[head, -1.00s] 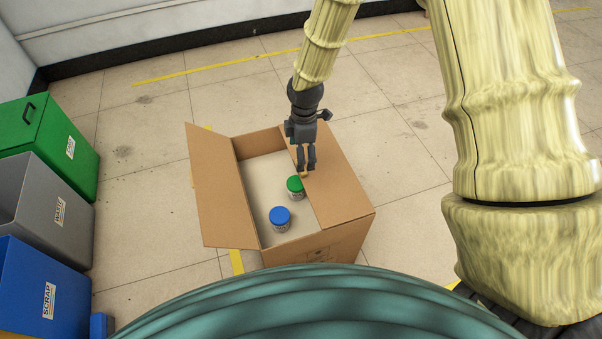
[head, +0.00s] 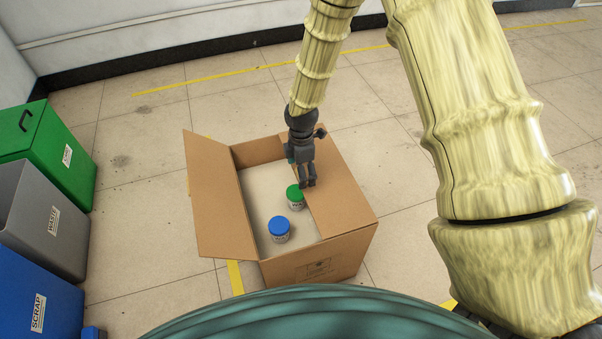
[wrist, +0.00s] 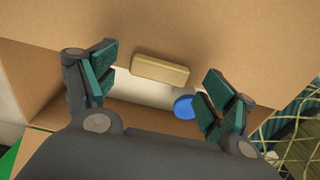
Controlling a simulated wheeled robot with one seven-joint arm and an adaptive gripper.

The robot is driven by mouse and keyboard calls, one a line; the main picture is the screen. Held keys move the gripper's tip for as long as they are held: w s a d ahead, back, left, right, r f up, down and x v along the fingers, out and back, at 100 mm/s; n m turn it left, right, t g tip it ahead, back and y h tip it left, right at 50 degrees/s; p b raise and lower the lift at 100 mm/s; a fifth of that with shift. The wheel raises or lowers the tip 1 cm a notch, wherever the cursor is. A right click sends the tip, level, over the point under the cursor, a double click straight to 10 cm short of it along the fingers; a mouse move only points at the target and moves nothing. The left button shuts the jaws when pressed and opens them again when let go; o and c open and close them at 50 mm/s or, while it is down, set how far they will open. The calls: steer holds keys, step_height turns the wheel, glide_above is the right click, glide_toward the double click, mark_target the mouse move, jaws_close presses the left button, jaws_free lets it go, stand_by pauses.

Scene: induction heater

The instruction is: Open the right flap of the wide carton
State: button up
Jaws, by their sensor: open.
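The wide brown carton (head: 318,270) stands on the floor. Its left flap (head: 213,200) is swung open outward. Its right flap (head: 345,195) lies flat over the right part of the opening. My gripper (head: 308,184) is at that flap's inner edge. In the wrist view my gripper (wrist: 162,85) is open, with its two fingers apart. A tan block-like tab (wrist: 160,70) on the right flap (wrist: 200,25) shows between the fingers, with no clear contact. In the head view my gripper hides this tab.
Inside the carton stand a blue-lidded jar (head: 279,228) and a green-lidded jar (head: 295,197), close to the flap edge. Green (head: 55,150), grey (head: 45,215) and blue (head: 40,295) bins stand at the left. The floor right of the carton is clear.

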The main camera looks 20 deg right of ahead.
steer(key=shift+f, duration=0.45)
steer(key=c, duration=1.5)
steer(key=shift+o, duration=0.2)
steer(key=shift+r, duration=0.1)
steer(key=shift+r, duration=0.1)
